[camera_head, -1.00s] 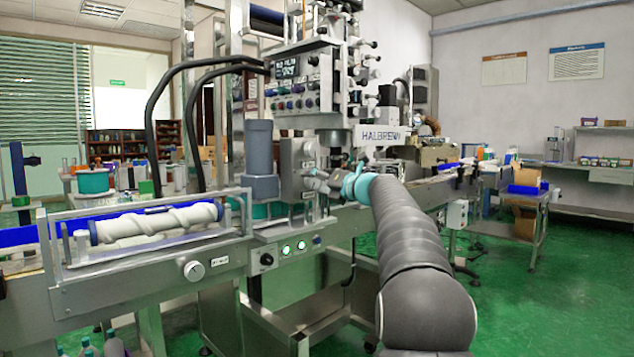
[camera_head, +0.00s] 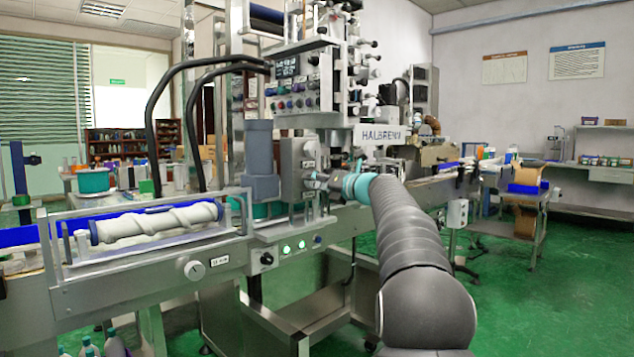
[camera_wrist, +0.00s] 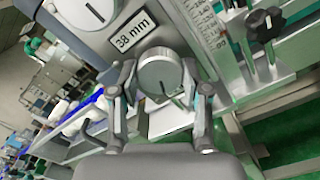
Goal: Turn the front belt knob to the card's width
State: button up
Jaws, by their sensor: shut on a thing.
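In the wrist view, my gripper (camera_wrist: 162,95) has its two fingers on either side of a round grey knob (camera_wrist: 158,72) and is shut on it. The knob has a dark pointer line on its face, pointing down and slightly right. A white card (camera_wrist: 134,33) reading "38 mm" sits just above and left of it. In the head view, my gripper (camera_head: 318,182) is at the front of a grey metal box (camera_head: 297,165) on the machine; the held knob is hard to make out there. Which belt knob this is, I cannot tell for certain.
Another slotted knob (camera_wrist: 88,10) is beyond the card. A black star knob (camera_wrist: 266,22) and a ruler scale (camera_wrist: 207,28) are at the right.

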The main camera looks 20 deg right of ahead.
jog(key=m+b, duration=1)
jog(key=m, duration=1.5)
jog(key=shift+m+b, duration=0.4)
dwell(1.6)
jog(key=shift+n, duration=0.3)
jog(key=o, duration=1.1)
jog(key=shift+o, duration=0.2)
